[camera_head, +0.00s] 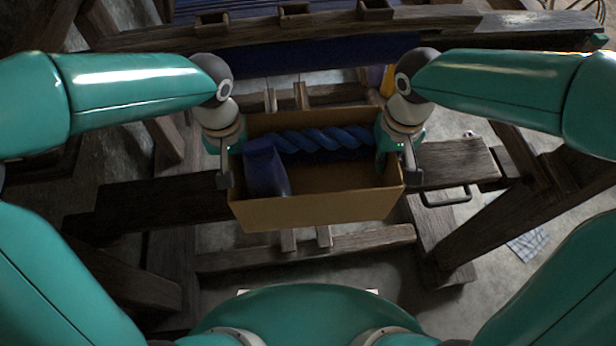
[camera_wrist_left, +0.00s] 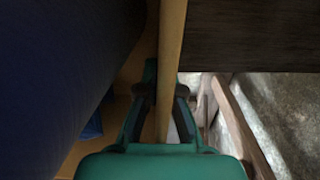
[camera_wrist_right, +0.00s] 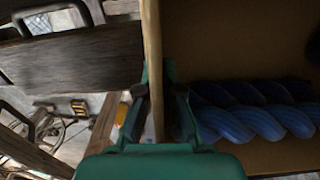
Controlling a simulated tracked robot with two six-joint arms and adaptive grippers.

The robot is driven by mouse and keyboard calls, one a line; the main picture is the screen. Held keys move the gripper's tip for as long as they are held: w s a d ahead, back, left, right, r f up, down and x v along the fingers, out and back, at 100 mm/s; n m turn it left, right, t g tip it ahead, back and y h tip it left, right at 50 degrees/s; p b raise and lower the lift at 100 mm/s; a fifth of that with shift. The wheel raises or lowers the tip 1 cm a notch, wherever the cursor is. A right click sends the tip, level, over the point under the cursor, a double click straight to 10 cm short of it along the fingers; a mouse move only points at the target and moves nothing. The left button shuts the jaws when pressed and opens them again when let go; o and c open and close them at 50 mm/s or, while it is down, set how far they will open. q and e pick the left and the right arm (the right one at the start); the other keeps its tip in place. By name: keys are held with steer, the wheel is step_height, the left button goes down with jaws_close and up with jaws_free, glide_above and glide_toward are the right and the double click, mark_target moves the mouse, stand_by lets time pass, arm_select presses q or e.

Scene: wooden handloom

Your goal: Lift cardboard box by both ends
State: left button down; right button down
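An open cardboard box (camera_head: 318,211) sits in the middle of the head view, level, among the loom's beams. Inside are a twisted blue skein (camera_head: 318,139) and a dark blue roll (camera_head: 265,168). My left gripper (camera_head: 230,165) is at the box's left end. In the left wrist view the box's wall rim (camera_wrist_left: 172,40) runs between its fingers (camera_wrist_left: 166,95), which look closed on it. My right gripper (camera_head: 398,160) is at the right end. In the right wrist view the rim (camera_wrist_right: 152,40) lies between its fingers (camera_wrist_right: 154,92), also apparently closed. The box's underside is hidden.
A dark wooden beam (camera_head: 150,203) lies left of the box and another (camera_head: 455,163) lies right of it. A thick loom beam (camera_head: 300,27) crosses behind. Lower slats (camera_head: 310,248) lie in front, over a concrete floor (camera_head: 490,285). A metal handle (camera_head: 447,198) is at the right.

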arm_select(q)
steer(key=shift+r, duration=0.2)
arm_select(e)
steer(key=shift+w+r, duration=0.1)
steer(key=shift+r, duration=0.1)
